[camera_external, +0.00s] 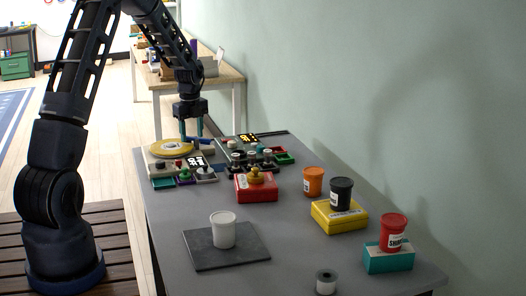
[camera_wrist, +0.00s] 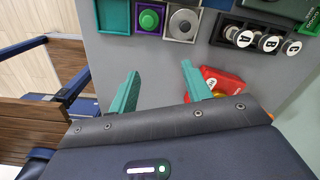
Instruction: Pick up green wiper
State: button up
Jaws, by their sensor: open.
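I cannot tell for certain which thing is the green wiper. The clearest green piece is a round green knob (camera_wrist: 149,19) in a small purple tray (camera_wrist: 138,31), at the top of the wrist view. The purple tray also shows in the external view (camera_external: 184,179), near the table's left edge. My gripper (camera_external: 191,131) is above the table's far left part, its teal fingers pointing down. In the wrist view my gripper (camera_wrist: 160,72) is open, with only bare grey table between its fingers. The green knob lies beyond the fingertips, apart from them.
A teal tray (camera_wrist: 113,16) and a grey tray with a silver disc (camera_wrist: 183,24) flank the purple one. A red block (camera_external: 257,190) with a yellow knob stands close by. White, orange, black and red cups stand nearer the camera.

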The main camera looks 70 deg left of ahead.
jog(key=m, duration=0.1)
send_near(185, 168)
jog(key=shift+a, duration=0.3)
jog(key=f, duration=1)
jog(key=shift+d+f, duration=0.25)
jog(key=shift+f, duration=0.05)
jog(key=shift+c, duration=0.2)
jog(key=c, duration=0.7)
